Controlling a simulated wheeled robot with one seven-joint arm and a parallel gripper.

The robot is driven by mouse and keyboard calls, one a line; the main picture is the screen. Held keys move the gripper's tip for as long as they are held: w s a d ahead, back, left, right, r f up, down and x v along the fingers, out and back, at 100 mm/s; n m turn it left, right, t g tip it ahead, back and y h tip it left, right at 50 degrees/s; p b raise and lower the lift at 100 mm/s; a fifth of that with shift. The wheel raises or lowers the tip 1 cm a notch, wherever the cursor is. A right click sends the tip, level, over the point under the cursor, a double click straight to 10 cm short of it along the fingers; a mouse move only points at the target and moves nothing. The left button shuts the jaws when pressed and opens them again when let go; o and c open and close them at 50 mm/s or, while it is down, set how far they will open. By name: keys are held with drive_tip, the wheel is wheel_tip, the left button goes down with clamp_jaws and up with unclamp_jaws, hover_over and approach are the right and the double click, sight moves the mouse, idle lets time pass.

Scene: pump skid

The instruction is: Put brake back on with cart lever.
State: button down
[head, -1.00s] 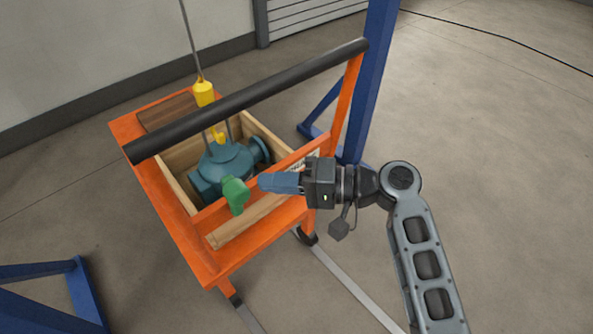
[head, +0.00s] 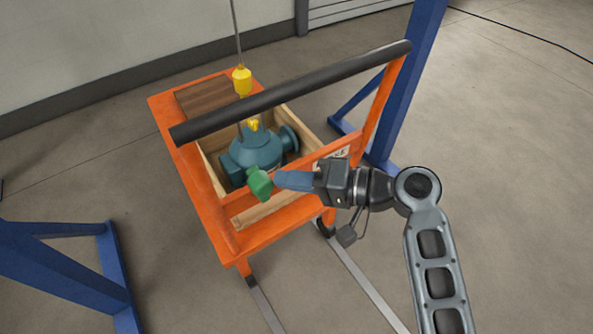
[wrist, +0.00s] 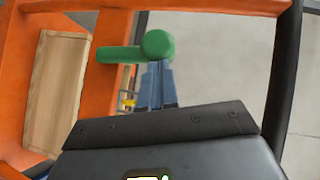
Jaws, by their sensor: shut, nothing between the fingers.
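The orange cart (head: 222,220) stands with a black push bar (head: 300,88) across its top. The green lever (head: 259,183) is at the cart's near side, in front of the teal pump. In the wrist view the green lever (wrist: 122,54) lies roughly level, its round knob to the right. My gripper (head: 279,180) is shut and empty. Its blue fingertips (wrist: 157,68) are right at the knob and seem to touch it, but exact contact cannot be told.
The teal pump (head: 258,150) sits in a wooden crate on the cart, with a yellow hook (head: 242,82) and cable above it. Blue posts (head: 412,80) stand at right and left (head: 60,265). Pale rails (head: 370,285) run along the floor. Open floor lies at right.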

sight(260, 194)
drive_tip(key=shift+s+a+r+n+h+p, duration=0.5)
drive_tip(key=shift+s+a+r+h+p, duration=0.15)
drive_tip(key=shift+p, duration=0.2)
drive_tip(key=a+h+p, duration=0.1)
drive_tip(key=s+a+n+h+p, duration=0.1)
drive_tip(key=p, duration=0.1)
drive_tip(key=s+a+n+t+h+p, duration=0.1)
drive_tip(key=shift+s+a+f, duration=0.1)
drive_tip(key=shift+a+f, duration=0.15)
drive_tip(key=shift+a, duration=0.1)
drive_tip(key=shift+s+a+f+n+t+h+p, duration=0.4)
drive_tip(key=shift+s+a+f+n+h+p, duration=0.25)
drive_tip(key=shift+a+f+h+p, duration=0.3)
drive_tip(key=shift+s+a+f+n+t+h+p, duration=0.4)
drive_tip(key=shift+s+a+f+n+h+p, duration=0.3)
drive_tip(key=shift+a+p, duration=0.4)
drive_tip(key=shift+f, duration=0.2)
drive_tip(key=shift+r, duration=0.1)
drive_tip(key=w+a+r+p+v, duration=0.1)
drive_tip(key=r+p+v, duration=0.1)
drive_tip(key=v, duration=1.1)
drive_tip(key=shift+w+p, duration=0.25)
drive_tip(key=shift+p, duration=0.25)
